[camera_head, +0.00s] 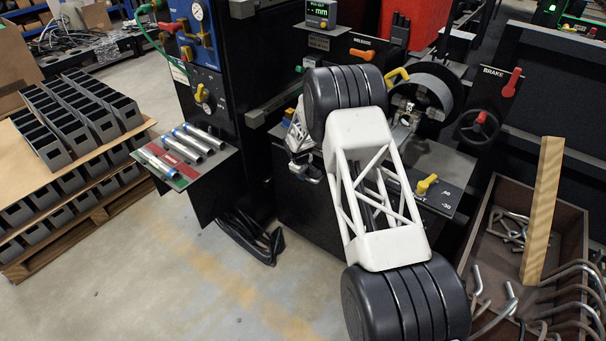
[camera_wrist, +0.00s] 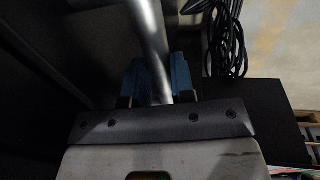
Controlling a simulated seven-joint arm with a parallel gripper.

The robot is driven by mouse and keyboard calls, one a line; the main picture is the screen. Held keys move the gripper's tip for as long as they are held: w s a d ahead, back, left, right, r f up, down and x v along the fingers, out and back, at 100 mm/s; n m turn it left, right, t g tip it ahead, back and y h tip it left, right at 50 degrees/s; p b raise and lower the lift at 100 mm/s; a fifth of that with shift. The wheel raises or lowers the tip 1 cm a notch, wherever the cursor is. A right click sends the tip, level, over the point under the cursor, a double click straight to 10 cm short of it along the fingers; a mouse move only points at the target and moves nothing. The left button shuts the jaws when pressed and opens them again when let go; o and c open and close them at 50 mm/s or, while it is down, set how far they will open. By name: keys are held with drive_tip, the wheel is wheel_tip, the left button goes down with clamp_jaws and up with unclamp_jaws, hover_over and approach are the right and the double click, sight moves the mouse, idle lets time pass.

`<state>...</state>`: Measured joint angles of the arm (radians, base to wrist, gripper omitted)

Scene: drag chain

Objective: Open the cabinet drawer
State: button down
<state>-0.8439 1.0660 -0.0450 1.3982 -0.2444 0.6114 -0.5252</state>
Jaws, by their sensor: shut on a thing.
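The black cabinet (camera_head: 301,212) stands under the machine in the head view, behind my arm. Its dark front (camera_wrist: 45,70) fills the left of the wrist view, and no drawer edge can be made out there. My gripper (camera_head: 308,176) is low in front of this cabinet. In the wrist view my gripper (camera_wrist: 157,84) has its blue finger pads shut on a silver round bar (camera_wrist: 149,38), which runs up and out of the top of the picture. The bar looks like a handle, but its ends and mounts are hidden.
A side shelf (camera_head: 218,170) with several metal tubes juts out at left. Black cables (camera_head: 248,238) hang to the floor beside the cabinet. A crate (camera_head: 577,222) of bent rods with a leaning plank (camera_head: 542,210) stands at right. The floor (camera_head: 170,275) at front left is clear.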

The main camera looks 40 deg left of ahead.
drive_tip(key=shift+s, duration=0.1)
drive_tip(key=s, duration=2.3)
drive_tip(key=shift+s, duration=0.15)
drive_tip(key=c, duration=1)
unclamp_jaws()
drive_tip(key=shift+o, duration=0.2)
drive_tip(key=shift+r, duration=0.1)
wheel_tip(320, 180, up, 8)
drive_tip(key=s, duration=0.1)
drive_tip(key=shift+s+f, duration=0.2)
drive_tip(key=shift+f, duration=0.05)
